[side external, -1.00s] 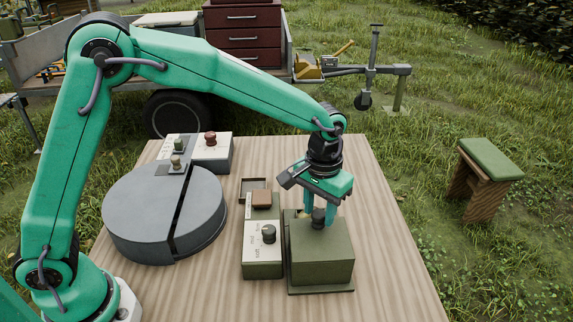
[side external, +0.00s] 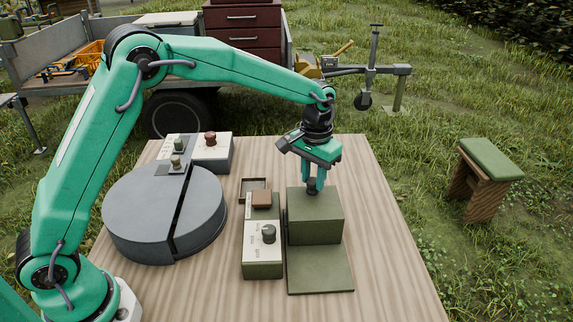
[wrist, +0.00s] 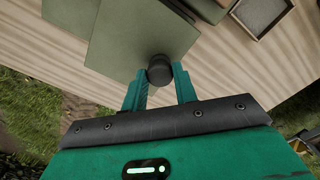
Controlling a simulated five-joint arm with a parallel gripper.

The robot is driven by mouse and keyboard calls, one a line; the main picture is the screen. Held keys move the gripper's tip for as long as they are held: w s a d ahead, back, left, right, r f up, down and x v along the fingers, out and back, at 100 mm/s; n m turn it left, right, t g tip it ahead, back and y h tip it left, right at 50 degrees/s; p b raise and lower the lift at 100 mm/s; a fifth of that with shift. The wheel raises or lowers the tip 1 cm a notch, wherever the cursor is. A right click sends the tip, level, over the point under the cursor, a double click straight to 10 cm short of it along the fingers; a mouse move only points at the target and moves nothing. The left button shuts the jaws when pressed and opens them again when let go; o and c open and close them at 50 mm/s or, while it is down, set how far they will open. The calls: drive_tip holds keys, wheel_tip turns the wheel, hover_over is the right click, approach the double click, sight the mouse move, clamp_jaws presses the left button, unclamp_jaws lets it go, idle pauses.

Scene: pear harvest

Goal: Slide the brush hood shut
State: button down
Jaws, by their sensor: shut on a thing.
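The brush hood (side external: 315,222) is an olive-green box on a flat olive base plate (side external: 320,272). It stands over the far part of the plate, and the near part lies bare. Its dark round knob (side external: 312,188) is at the far edge of the hood. My gripper (side external: 313,184) is shut on this knob, with the fingers reaching down from above. In the wrist view, the knob (wrist: 160,70) sits between the fingertips (wrist: 160,82), and the hood's green top (wrist: 150,30) lies beyond it. The inside of the hood is hidden.
Left of the hood, close beside it, is a control box (side external: 262,250) with a dial and a brown block. A grey round drum (side external: 150,210) with a slot stands further left. White switch boxes (side external: 213,153) are at the back. The table's right side (side external: 380,220) is clear.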

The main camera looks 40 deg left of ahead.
drive_tip(key=shift+w+a+r, duration=0.1)
drive_tip(key=shift+w+a, duration=0.3)
drive_tip(key=c, duration=1.1)
unclamp_jaws()
drive_tip(key=shift+r, duration=0.1)
drive_tip(key=shift+r, duration=3.8)
drive_tip(key=shift+s, duration=0.1)
